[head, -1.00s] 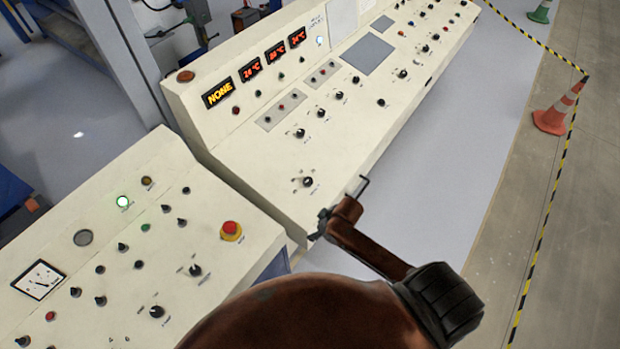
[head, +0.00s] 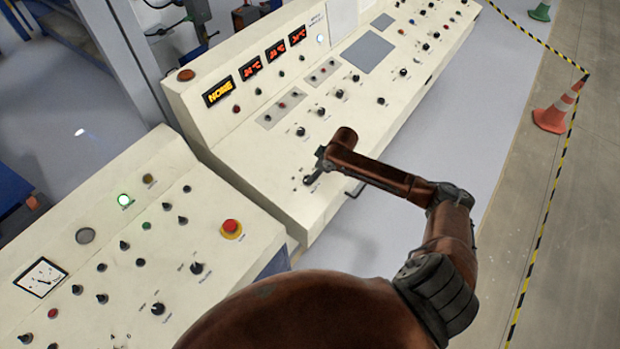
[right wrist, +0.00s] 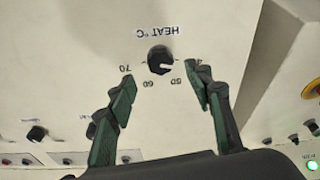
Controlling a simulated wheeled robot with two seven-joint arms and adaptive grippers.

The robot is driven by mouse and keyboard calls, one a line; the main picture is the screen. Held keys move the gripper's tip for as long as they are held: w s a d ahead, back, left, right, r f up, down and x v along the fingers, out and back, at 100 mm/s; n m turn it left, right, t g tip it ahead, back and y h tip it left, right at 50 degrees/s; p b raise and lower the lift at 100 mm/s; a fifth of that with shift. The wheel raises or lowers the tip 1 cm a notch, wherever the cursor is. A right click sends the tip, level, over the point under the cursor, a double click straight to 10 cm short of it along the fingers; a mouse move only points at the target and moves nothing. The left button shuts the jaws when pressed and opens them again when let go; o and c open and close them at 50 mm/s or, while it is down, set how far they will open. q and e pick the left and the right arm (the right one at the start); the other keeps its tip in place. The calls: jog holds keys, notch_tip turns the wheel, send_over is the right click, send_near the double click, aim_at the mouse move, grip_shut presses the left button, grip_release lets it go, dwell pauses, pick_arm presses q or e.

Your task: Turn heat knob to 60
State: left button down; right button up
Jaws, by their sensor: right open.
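The heat knob (right wrist: 161,60) is black and sits on the cream panel in the right wrist view, under an upside-down "HEAT °C" label. Marks 70, 60, 50 and 40 curve around it. Its light pointer line seems to face the 50 mark. My right gripper (right wrist: 166,92) is open, its green-padded fingers on either side of the knob, apart from it. In the head view, my right gripper (head: 316,168) is over the near edge of the far console and largely covers the heat knob. My left gripper is not in view.
The far console (head: 250,150) carries several other knobs and red readouts (head: 275,52). A nearer console (head: 75,245) has a red emergency button (head: 231,227). An orange cone (head: 552,118) stands on the floor at right. A brown part (head: 250,14) shows behind the far console.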

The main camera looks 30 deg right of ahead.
jog(key=x, duration=0.6)
jog(key=shift+w+a+f, duration=0.1)
jog(key=shift+w+f, duration=0.05)
jog(key=shift+f, duration=0.05)
jog(key=shift+c, duration=0.7)
jog(key=c, duration=1)
